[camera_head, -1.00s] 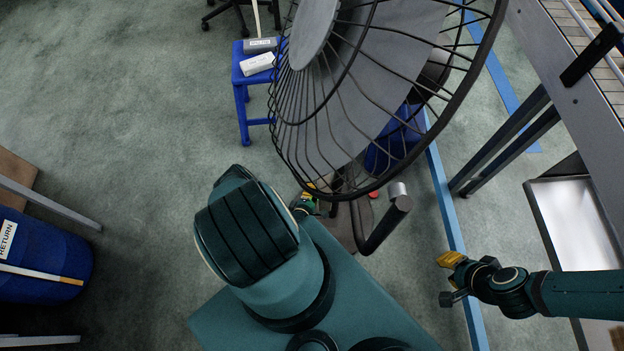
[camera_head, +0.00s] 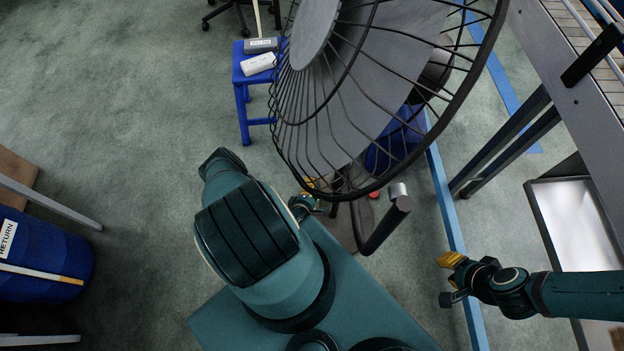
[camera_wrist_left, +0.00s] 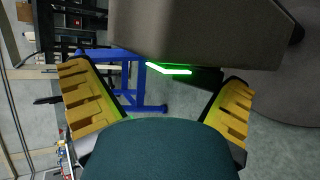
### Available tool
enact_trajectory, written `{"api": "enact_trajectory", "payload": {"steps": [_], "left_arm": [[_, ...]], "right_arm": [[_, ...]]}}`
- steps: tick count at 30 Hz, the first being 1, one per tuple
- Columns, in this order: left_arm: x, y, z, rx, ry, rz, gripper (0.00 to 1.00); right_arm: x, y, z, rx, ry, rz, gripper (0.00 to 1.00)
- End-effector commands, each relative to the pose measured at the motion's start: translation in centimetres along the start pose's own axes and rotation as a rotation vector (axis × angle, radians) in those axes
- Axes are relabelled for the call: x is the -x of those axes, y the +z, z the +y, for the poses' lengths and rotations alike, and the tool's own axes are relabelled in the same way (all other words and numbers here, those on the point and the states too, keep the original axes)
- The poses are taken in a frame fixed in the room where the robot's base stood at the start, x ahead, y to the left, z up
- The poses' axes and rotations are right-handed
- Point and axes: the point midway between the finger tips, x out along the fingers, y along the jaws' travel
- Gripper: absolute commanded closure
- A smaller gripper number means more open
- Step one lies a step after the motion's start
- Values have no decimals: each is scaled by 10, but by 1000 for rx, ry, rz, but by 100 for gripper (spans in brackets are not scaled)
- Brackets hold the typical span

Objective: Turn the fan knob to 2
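The large black fan (camera_head: 345,75) with its wire cage fills the upper middle of the head view. Its knob cannot be made out in either current view. My left gripper (camera_wrist_left: 160,100) shows in the left wrist view with its yellow-padded fingers wide apart and nothing between them. A dark grey housing (camera_wrist_left: 200,30) with a glowing green strip (camera_wrist_left: 169,69) lies just ahead of the fingers. In the head view the left gripper is mostly hidden below the fan cage, behind my own arm. My right gripper (camera_head: 449,279) is open and empty at lower right, away from the fan.
A blue stool (camera_head: 242,85) with boxes on it stands behind the fan at left. A blue barrel (camera_head: 40,260) is at far left. A conveyor-like frame (camera_head: 565,70) and a tray (camera_head: 575,215) stand on the right. Open carpet lies at left.

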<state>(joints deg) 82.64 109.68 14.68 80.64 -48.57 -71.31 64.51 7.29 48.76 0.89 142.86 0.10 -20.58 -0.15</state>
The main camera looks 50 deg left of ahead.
Motion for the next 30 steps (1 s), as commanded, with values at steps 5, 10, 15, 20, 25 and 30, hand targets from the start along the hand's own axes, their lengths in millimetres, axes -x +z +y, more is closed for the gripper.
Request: {"api": "enact_trajectory", "payload": {"steps": [5, 10, 15, 20, 25, 30], "left_arm": [[8, 2, 29, -2, 14, 3, 11], [15, 5, 42, -3, 12, 3, 11], [18, 7, 47, -2, 10, 3, 11], [18, 7, 47, -2, 10, 3, 11], [18, 6, 45, -6, 2, 5, 11], [17, -12, 15, -63, -131, 31, 11]], "right_arm": [[0, 0, 0, 0, 0, 0, 73], [0, 0, 0, 0, 0, 0, 73], [0, 0, 0, 0, 0, 0, 73], [0, 0, 0, 0, 0, 0, 73], [0, 0, 0, 0, 0, 0, 73], [1, 0, 0, 0, 0, 0, 73]]}}
